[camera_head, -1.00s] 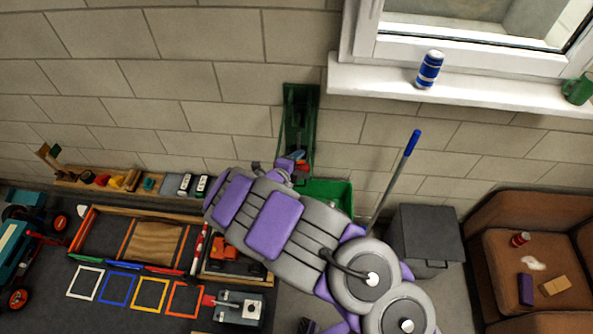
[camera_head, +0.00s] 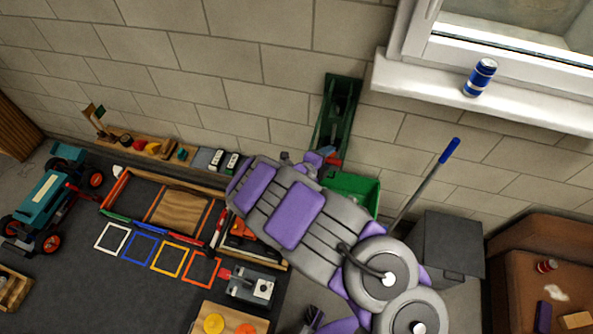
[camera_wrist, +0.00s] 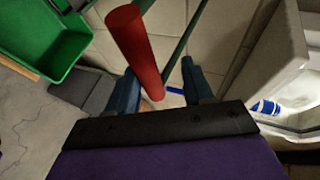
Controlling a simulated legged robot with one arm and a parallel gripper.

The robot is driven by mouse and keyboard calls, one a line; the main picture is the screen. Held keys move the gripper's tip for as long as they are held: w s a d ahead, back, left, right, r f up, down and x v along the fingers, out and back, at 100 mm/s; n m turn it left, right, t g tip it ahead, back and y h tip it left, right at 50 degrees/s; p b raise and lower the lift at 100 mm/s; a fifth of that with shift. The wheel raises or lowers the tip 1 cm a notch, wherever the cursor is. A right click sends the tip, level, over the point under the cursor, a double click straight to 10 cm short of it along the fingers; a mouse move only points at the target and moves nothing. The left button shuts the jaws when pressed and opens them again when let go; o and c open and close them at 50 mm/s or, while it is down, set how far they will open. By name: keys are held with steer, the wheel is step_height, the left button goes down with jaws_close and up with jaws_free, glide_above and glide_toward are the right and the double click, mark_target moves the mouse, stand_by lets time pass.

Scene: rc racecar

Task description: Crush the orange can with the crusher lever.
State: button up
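The green can crusher (camera_head: 337,105) is fixed to the wall at the upper middle of the head view. My gripper (camera_head: 327,156) is at its lower end, partly hidden behind my own arm. In the wrist view, my gripper's two blue fingers (camera_wrist: 160,68) are spread apart. A red cylindrical handle (camera_wrist: 136,50), apparently the lever grip, slants down between them, nearer the left finger. A clear gap separates it from the right finger. A bit of red also shows beside the gripper in the head view (camera_head: 333,159). I cannot make out an orange can in either view.
A green bin (camera_head: 353,187) stands below the crusher. A blue-handled pole (camera_head: 425,184) leans right of it, near a grey box (camera_head: 447,245). A blue can (camera_head: 480,77) is on the windowsill; a red can (camera_head: 546,266) is on the brown sofa. Toys cover the floor at left.

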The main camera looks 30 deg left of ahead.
steer(key=r+p+v, duration=0.1)
steer(key=p+v, duration=1.2)
steer(key=v, duration=0.4)
steer(key=shift+r, duration=0.15)
stand_by(1.1)
steer(key=shift+a, duration=0.15)
stand_by(0.5)
